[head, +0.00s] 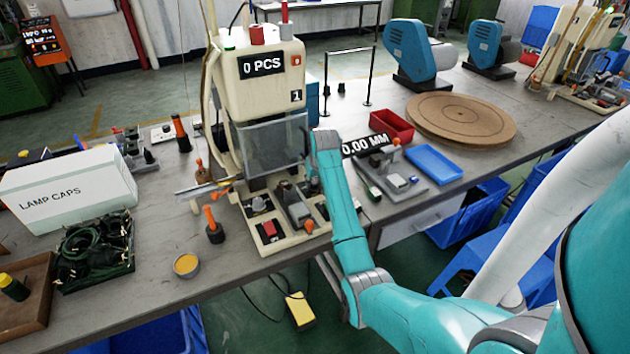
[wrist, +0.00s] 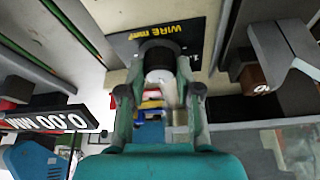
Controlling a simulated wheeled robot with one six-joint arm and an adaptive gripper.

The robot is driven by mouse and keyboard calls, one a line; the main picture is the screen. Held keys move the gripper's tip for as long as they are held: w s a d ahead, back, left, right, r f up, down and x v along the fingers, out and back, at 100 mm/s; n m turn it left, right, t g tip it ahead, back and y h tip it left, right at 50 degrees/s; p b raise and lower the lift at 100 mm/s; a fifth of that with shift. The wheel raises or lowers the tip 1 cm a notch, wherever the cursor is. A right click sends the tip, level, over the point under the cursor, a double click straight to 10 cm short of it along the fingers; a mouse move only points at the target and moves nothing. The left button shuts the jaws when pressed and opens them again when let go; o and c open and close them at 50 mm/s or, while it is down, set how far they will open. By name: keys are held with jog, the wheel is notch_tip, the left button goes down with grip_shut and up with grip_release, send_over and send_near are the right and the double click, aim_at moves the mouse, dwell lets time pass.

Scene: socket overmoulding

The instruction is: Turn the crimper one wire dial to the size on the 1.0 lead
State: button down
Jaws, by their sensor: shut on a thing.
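Crimper one (head: 258,100) is the cream machine with a "0 PCS" display and a "1" label. My gripper (wrist: 160,82) is at its right side, by the clear guard, and its tip also shows in the head view (head: 318,152). In the wrist view the gripper's two fingers are shut on the wire dial (wrist: 156,54), a dark round knob with a pale end. The dial stands on a black plate (wrist: 190,32) marked "WIRE mm"; its scale and pointer are mostly hidden. I cannot make out a lead marked 1.0; dark green coiled leads (head: 95,250) lie in a tray at left.
A gauge with a "0.00 MM" display (head: 364,144) stands close to the right of my gripper. A red bin (head: 391,124), a blue tray (head: 434,163) and a round wooden turntable (head: 461,118) lie farther right. A "LAMP CAPS" box (head: 68,188) is at left.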

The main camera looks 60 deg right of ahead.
jog(key=n+y, duration=0.1)
jog(key=n, duration=0.4)
jog(key=shift+d+t+y, duration=0.1)
jog(key=shift+t+y, duration=0.3)
jog(key=n+y, duration=0.2)
jog(key=n, duration=0.4)
dwell(0.4)
jog(key=c, duration=0.8)
grip_release()
jog(key=v, duration=0.7)
jog(key=shift+s+d+r, duration=0.15)
jog(key=shift+r, duration=0.05)
